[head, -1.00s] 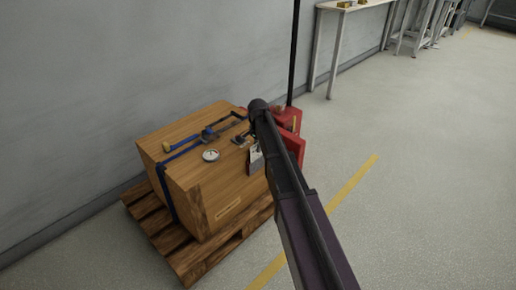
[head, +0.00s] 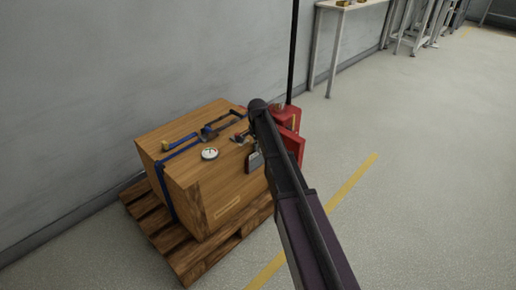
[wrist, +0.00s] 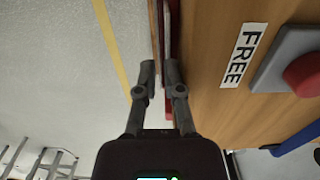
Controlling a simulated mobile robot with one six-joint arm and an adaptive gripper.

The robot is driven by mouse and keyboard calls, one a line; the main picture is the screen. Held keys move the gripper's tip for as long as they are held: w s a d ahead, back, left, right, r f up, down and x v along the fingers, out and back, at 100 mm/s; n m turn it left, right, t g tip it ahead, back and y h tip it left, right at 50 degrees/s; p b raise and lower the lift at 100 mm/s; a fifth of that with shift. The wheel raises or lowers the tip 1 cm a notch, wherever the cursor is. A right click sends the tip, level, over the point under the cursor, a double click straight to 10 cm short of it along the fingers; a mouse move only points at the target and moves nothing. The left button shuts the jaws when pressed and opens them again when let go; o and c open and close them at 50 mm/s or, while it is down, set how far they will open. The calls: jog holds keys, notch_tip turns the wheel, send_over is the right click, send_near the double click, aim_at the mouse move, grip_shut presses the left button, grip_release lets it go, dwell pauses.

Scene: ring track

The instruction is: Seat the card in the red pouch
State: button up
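My gripper (wrist: 160,76) shows in the wrist view with its two dark fingers a little apart. I see a narrow gap between the tips and no card clearly held there. A thin red strip (wrist: 174,28) runs beyond the right fingertip, along the edge of the wooden crate (wrist: 222,106); I cannot tell whether it is the pouch. In the head view my arm hides the gripper and much of the crate's right side. A small grey shape (head: 254,162) shows just left of the arm against the crate; I cannot tell what it is. No card can be made out.
The crate (head: 215,204) sits on a wooden pallet (head: 190,258) by the wall. On it are a blue strap (head: 165,190), a round dial (head: 209,154), and a grey box (wrist: 282,56) with a red button beside a "FREE" label (wrist: 244,55). Red equipment (head: 290,118) stands behind. Floor at right is clear.

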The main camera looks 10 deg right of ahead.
jog(key=shift+w+a+r, duration=0.15)
jog(key=shift+w+a, duration=0.1)
jog(key=shift+w, duration=0.15)
jog(key=shift+r+p, duration=0.15)
jog(key=shift+p, duration=0.2)
jog(key=shift+c, duration=0.2)
jog(key=shift+o, duration=0.2)
jog(key=shift+r+p, duration=0.65)
jog(key=shift+w+f, duration=0.1)
jog(key=shift+s+f+b, duration=0.2)
jog(key=shift+f+b, duration=0.05)
jog(key=shift+b, duration=0.1)
notch_tip(320, 180, up, 7)
jog(key=p, duration=0.7)
jog(key=shift+s, duration=0.15)
jog(key=shift+d, duration=0.1)
